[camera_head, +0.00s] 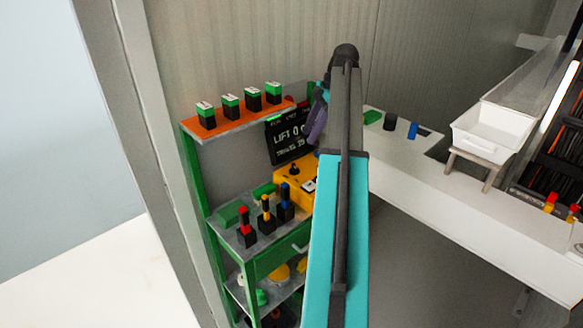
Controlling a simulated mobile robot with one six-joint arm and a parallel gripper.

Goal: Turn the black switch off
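A yellow control box (287,188) sits on the middle shelf of a green stand. A small black knob or switch (294,171) stands on its top. A second dark part on a pale plate (309,186) is close to my arm; which of these is the black switch, and its setting, I cannot tell. My arm reaches up across the centre and covers the box's right side. My gripper (317,126) is partly hidden behind the arm, above the box and beside the black sign. It appears apart from the box; its fingers are not clear.
Three joysticks (266,215) with red, yellow and blue tops stand left of the box. Several green-and-black blocks (231,107) line the orange top shelf (222,130). A black sign (290,138) stands behind. A white counter (450,210) with a white bin (490,133) is at right.

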